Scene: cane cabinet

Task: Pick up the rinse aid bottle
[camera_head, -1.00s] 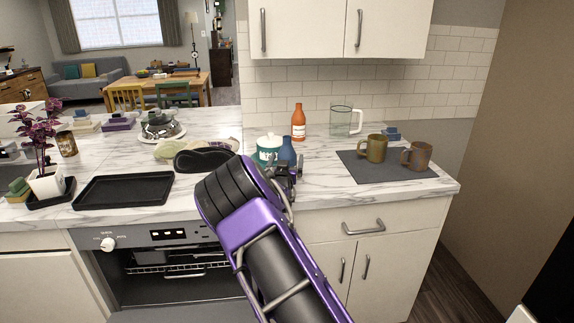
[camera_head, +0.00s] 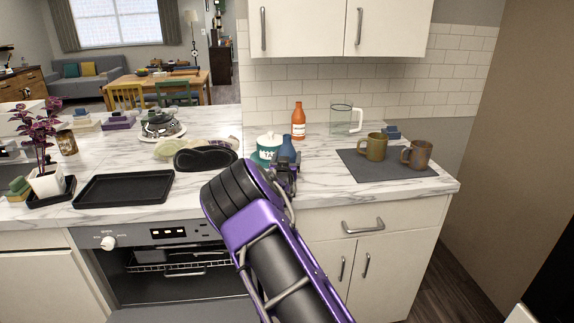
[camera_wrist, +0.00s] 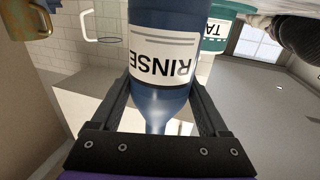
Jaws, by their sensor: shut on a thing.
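The rinse aid bottle (camera_wrist: 160,90) is dark blue with a white label reading "RINSE", upside down in the wrist view. It stands between the two fingers of my gripper (camera_wrist: 158,118), which is shut on it. In the head view the blue bottle (camera_head: 288,148) shows at the counter's front, beside a white and teal canister (camera_head: 268,146). My gripper (camera_head: 287,172) is at its near side, and the bottle's lower part is hidden by it. I cannot tell whether the bottle touches the counter.
An orange bottle (camera_head: 298,124) and a clear pitcher (camera_head: 341,120) stand behind. Two mugs, olive (camera_head: 373,147) and brown (camera_head: 417,154), sit on a dark mat (camera_head: 385,172) to the right. A black dish (camera_head: 205,158) and black tray (camera_head: 124,190) lie left. The oven (camera_head: 165,270) is open below.

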